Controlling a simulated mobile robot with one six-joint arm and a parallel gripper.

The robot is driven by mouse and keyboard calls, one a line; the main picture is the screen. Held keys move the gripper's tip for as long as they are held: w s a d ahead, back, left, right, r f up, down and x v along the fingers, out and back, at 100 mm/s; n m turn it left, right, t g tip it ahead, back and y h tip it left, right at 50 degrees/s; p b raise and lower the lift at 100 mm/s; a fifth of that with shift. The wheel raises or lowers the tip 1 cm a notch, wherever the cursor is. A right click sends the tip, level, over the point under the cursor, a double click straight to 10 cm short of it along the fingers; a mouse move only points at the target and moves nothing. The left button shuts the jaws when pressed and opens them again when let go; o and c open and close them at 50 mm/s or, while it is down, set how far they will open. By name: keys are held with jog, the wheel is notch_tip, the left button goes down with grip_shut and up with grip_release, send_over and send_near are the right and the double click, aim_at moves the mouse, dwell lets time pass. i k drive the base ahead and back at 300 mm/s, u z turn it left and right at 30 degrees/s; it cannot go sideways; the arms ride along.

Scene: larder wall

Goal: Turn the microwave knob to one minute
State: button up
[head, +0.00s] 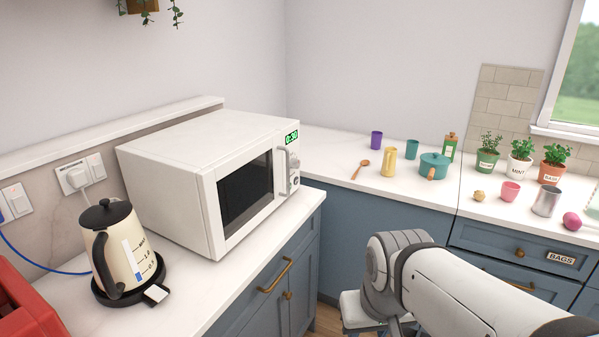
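The white microwave (165,145) stands on the left counter with its door shut. Its green display (292,137) appears to read 0:30. A small round knob (295,182) shows on the narrow control panel below the display, partly behind the door handle (284,171). The knob is too small to tell its pointer position. My arm reaches in from the lower right, well apart from the microwave. My gripper itself does not show.
A cream kettle (118,246) stands left of the microwave, and a red object (22,307) is at the left edge. Cups, a wooden spoon (361,169) and a teal pot (433,166) stand on the back counter. The space before the microwave's panel looks clear.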

aim_at(295, 163)
jog(key=u, duration=0.15)
jog(key=i, duration=0.9)
jog(key=z, duration=0.05)
